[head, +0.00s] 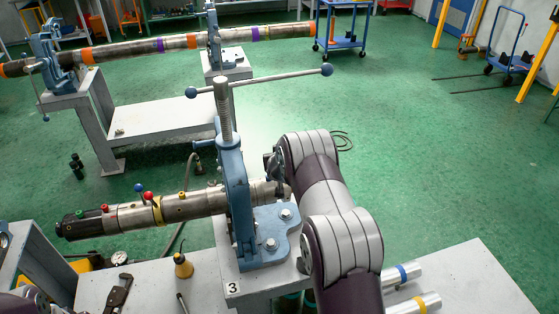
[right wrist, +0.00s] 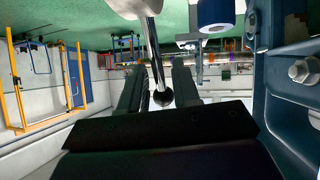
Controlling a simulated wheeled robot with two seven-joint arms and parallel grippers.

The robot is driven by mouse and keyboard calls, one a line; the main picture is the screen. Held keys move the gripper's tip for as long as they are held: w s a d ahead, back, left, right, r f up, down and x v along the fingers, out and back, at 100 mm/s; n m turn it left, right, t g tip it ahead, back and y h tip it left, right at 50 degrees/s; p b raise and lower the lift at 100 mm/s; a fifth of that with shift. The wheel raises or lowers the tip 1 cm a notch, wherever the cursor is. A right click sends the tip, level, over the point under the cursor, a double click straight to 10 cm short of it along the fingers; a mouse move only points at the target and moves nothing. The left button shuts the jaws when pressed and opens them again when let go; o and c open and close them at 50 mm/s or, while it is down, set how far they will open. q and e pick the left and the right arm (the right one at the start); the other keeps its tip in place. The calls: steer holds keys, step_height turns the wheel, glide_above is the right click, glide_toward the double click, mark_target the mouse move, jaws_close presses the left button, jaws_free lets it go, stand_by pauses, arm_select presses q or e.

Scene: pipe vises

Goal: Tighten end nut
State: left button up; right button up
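A steel pipe tool (head: 130,214) lies level, clamped in the blue vise (head: 236,185) on the stand marked 3. Its right end passes behind my right arm, and I cannot make out the end nut there in the head view. My right gripper (right wrist: 158,82) is beside that end, right of the vise; in the head view my arm mostly hides it. In the right wrist view its fingers are apart. A thin metal rod with a dark ball end (right wrist: 163,98) hangs between them, with no clear contact. A bright metal cylinder (right wrist: 132,6) is at the rod's other end. My left gripper is out of view.
The vise's long T-handle (head: 260,81) rises above the pipe. Silver tubes (head: 405,274) lie at front right. A second pipe (head: 130,50) spans vises behind.

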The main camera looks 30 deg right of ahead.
steer(key=b+v, duration=0.2)
steer(key=v, duration=0.8)
steer(key=shift+s+a, duration=0.15)
steer(key=s+a+f+g+y, duration=0.5)
steer(key=s+a, duration=0.3)
steer(key=s, duration=0.4)
steer(key=s+a+r+n+g, duration=0.2)
steer(key=s+a, duration=0.2)
steer(key=s, duration=0.4)
steer(key=s+a+r+n+g, duration=0.2)
steer(key=s+a, duration=0.3)
steer(key=s, duration=0.3)
steer(key=shift+s+a+r, duration=0.25)
steer(key=shift+s+r, duration=0.1)
steer(key=shift+r, duration=0.15)
